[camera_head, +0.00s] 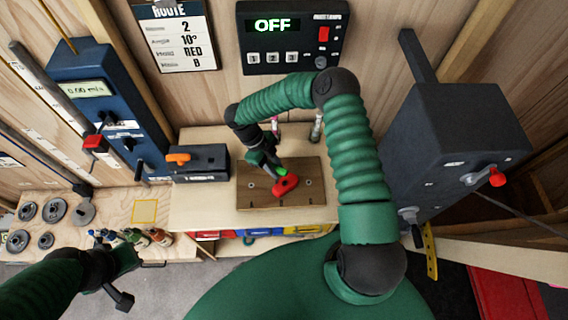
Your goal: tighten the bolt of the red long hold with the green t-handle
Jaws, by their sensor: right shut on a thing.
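The red long hold (286,185) lies on a brown wooden board (310,188) on the bench. My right gripper (272,166) is over the board, just above and left of the hold. It is shut on the green t-handle (282,171), of which only a small bright green part shows by the hold. I cannot tell whether the tool sits in the bolt; the bolt is hidden. My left gripper (122,290) is low at the left, away from the board, and its fingers are too unclear to tell open from shut.
A black box with an orange knob (198,164) stands left of the board. A large dark box with a red-tipped crank (455,150) is at right. A control panel (292,36) reads OFF. Small bottles (135,238) and round weights (55,211) lie at left.

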